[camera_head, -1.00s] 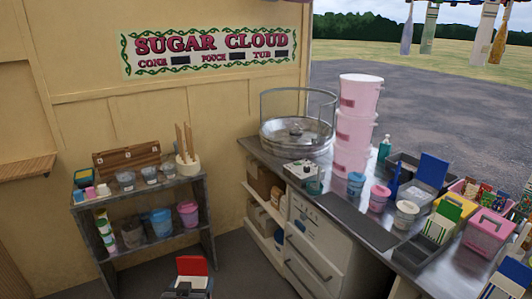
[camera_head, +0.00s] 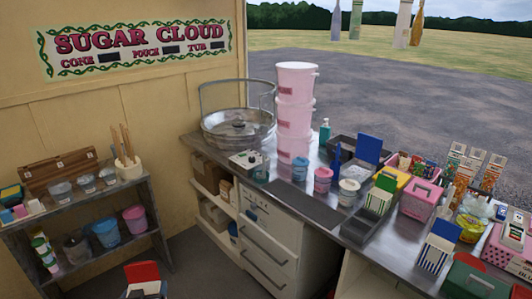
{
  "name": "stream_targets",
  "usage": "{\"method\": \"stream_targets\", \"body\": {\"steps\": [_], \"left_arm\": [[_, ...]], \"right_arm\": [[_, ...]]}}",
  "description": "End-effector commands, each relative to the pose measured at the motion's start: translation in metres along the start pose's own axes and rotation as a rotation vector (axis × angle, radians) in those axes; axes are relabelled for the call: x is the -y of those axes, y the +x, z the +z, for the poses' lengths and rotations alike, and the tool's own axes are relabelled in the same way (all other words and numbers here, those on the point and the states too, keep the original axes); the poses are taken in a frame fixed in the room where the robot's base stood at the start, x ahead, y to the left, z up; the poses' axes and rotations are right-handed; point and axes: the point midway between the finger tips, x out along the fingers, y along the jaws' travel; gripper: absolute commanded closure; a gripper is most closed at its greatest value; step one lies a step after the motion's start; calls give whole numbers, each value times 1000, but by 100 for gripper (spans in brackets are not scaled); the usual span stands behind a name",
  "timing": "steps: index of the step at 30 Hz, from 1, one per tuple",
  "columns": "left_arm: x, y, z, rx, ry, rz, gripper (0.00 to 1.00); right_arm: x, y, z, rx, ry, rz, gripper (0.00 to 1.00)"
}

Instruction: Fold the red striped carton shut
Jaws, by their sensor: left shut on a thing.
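The red striped carton (camera_head: 141,272) is at the bottom edge of the head view, left of centre. Its red flap stands up, so it is open. Its stripes are hardly visible, and its lower part is cut off by the frame. My left gripper (camera_head: 146,292) is shut on it at the very bottom of the picture, holding it in front of the counter and shelf. The fingers are small and dark there. My right gripper is not in view.
A steel counter (camera_head: 328,238) on the right holds pink buckets (camera_head: 295,115), trays and other cartons, including a blue striped one (camera_head: 434,254) and a green one (camera_head: 379,199). A shelf (camera_head: 142,182) with tubs stands on the left. Dark floor shows between them.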

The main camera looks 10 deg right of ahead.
Motion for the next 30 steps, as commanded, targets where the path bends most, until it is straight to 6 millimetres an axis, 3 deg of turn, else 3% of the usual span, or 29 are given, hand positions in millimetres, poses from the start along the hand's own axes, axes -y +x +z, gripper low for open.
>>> {"method": "stream_targets", "body": {"steps": [8, 14, 30], "left_arm": [[-2, 1, -1, -1, 3, 8, 45], [-17, 10, -7, -2, 34, 74, 45], [-95, 54, -35, -3, 171, 404, 45]], "right_arm": [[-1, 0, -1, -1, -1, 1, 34], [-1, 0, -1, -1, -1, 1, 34], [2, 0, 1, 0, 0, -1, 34]]}}
